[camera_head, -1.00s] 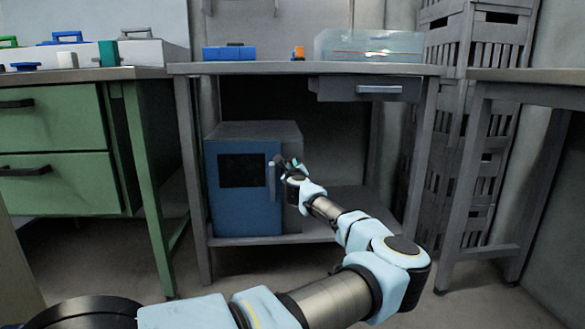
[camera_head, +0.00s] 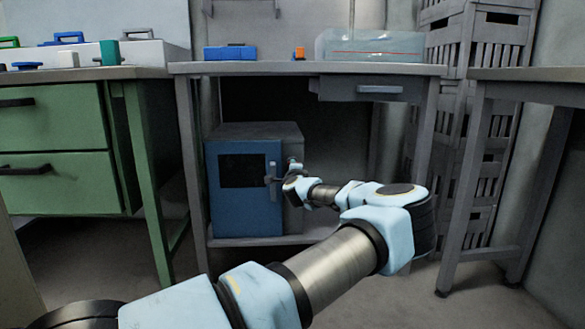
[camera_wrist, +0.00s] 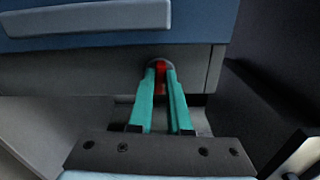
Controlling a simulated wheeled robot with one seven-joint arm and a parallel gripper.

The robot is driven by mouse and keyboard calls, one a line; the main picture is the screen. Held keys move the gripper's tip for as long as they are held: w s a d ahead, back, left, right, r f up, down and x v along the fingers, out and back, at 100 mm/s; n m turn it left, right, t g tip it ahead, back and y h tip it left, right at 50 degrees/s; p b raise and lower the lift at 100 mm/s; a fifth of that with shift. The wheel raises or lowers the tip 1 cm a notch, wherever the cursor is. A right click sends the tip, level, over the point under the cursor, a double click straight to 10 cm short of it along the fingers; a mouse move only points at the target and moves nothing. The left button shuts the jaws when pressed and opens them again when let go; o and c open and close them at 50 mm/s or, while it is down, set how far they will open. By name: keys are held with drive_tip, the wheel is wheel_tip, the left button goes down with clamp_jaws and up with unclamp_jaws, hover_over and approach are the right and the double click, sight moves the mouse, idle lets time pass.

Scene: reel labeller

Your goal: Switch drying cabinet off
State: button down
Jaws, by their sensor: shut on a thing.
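The drying cabinet (camera_head: 236,208) is a blue-fronted box with a dark window and grey sides, on the low shelf under the middle bench. Its door looks shut; the light door handle (camera_wrist: 90,19) is on the front. A red switch (camera_wrist: 160,80) in a dark round seat is on the grey side in the wrist view. My gripper (camera_wrist: 161,74) has its two teal fingers closed around the red switch, which partly hides it. In the head view my gripper (camera_head: 284,177) is at the cabinet's right front edge, and the switch cannot be made out there.
The middle bench (camera_head: 300,69) stands close above the cabinet, with a drawer (camera_head: 368,90) under its right side. Bench legs stand on both sides. A green drawer unit (camera_head: 55,145) is at left, another bench (camera_head: 530,77) at right.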

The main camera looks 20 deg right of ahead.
drive_tip(key=shift+n, duration=0.6)
drive_tip(key=c, duration=0.9)
unclamp_jaws()
drive_tip(key=shift+o, duration=0.2)
drive_tip(key=s+a+p, duration=0.2)
drive_tip(key=s+p, duration=0.1)
drive_tip(key=s, duration=0.7)
drive_tip(key=shift+s, duration=0.3)
